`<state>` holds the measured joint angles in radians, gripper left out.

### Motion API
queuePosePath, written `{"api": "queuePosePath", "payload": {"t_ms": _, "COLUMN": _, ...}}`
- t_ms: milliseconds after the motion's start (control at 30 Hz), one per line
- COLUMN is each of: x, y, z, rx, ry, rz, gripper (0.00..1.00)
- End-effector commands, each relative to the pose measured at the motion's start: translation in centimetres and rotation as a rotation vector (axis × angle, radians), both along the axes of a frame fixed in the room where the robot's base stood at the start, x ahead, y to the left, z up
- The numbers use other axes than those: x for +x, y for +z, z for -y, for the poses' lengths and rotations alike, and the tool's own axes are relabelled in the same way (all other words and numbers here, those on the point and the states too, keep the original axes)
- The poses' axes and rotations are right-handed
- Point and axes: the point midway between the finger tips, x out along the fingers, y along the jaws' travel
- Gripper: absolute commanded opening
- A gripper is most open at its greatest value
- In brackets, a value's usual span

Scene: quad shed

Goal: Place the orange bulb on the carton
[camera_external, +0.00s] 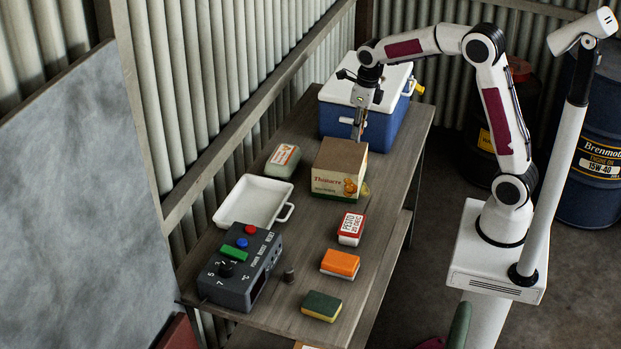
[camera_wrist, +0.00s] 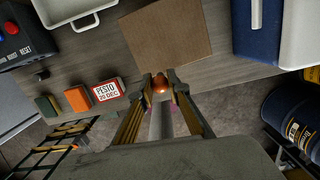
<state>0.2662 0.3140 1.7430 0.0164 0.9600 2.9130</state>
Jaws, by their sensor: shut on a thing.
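The carton (camera_external: 340,158) is a closed brown-topped box with a printed cream front, standing on the workbench. In the wrist view the carton's flat brown top (camera_wrist: 167,38) lies just beyond my fingertips. My gripper (camera_external: 357,136) points down at the carton's back edge in the outside view. In the wrist view my gripper (camera_wrist: 160,88) is shut on the orange bulb (camera_wrist: 160,82), which shows as a small glowing orange shape between the fingertips. The bulb cannot be made out in the outside view. Whether the bulb touches the carton is unclear.
A blue cooler (camera_external: 385,126) with a white lid stands behind the carton. A white dish (camera_external: 228,212), a grey control box (camera_external: 232,290), a pesto tub (camera_external: 350,229), an orange sponge (camera_external: 340,263) and a green sponge (camera_external: 321,306) are on the workbench (camera_external: 300,245).

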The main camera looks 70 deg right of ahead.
Motion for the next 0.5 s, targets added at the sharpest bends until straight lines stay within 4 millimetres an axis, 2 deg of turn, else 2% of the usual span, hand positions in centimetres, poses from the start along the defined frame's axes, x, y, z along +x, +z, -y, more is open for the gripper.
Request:
{"api": "queuePosePath", "payload": {"t_ms": 267, "x": 0.0, "y": -0.6, "z": 0.0, "rx": 0.001, "ry": 0.001, "rz": -0.002, "gripper": 0.08}}
{"api": "queuePosePath", "payload": {"t_ms": 500, "x": 0.0, "y": -3.0, "z": 0.0, "rx": 0.002, "ry": 0.002, "rz": -0.007, "gripper": 0.08}}
